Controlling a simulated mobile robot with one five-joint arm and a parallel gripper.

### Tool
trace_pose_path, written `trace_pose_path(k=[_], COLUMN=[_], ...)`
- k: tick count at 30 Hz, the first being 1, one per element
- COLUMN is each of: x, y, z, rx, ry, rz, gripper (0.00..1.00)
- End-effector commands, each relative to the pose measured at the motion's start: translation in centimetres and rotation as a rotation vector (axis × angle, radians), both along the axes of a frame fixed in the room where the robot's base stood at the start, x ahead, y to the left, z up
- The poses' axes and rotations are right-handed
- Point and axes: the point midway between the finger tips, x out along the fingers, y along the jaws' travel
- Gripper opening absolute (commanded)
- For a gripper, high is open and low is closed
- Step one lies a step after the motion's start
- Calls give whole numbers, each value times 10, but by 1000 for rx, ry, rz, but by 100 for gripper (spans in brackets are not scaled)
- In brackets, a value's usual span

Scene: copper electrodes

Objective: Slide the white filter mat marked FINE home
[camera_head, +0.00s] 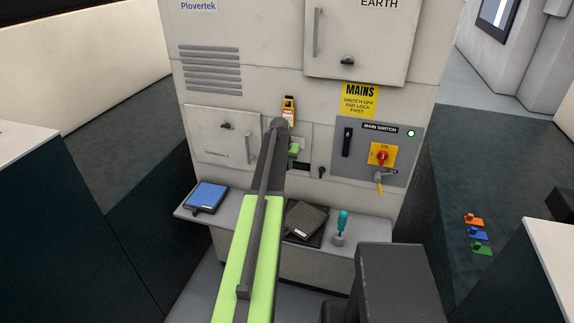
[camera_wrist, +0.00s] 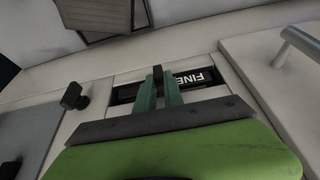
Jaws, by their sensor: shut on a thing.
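The filter mat's black front strip (camera_wrist: 195,80), lettered FINE in white, lies in an opening in the pale cabinet front in the wrist view. A small dark tab (camera_wrist: 158,72) stands up at the strip. My gripper (camera_wrist: 158,88) has its two green fingers shut on this tab. The strip looks close to the panel around it; I cannot tell whether it is flush. The mat's white body is not visible. In the head view my gripper (camera_head: 294,150) is at the cabinet front, and my arm hides much of the opening.
A blue mat (camera_head: 206,196) and a dark grey mat (camera_head: 306,219) lie on the shelf below, with a teal-handled screwdriver (camera_head: 342,222). The red main switch (camera_head: 380,155) is to the right. A door handle (camera_wrist: 300,45) juts out nearby.

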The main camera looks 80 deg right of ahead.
Motion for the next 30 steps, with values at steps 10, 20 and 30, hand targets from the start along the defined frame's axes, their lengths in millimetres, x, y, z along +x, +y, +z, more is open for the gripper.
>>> trace_pose_path(k=[10, 20, 30], x=[0, 0, 0], y=[0, 0, 0], z=[-1, -1, -1], rx=[1, 0, 0], ry=[0, 0, 0], rz=[0, 0, 0], gripper=[19, 38, 41])
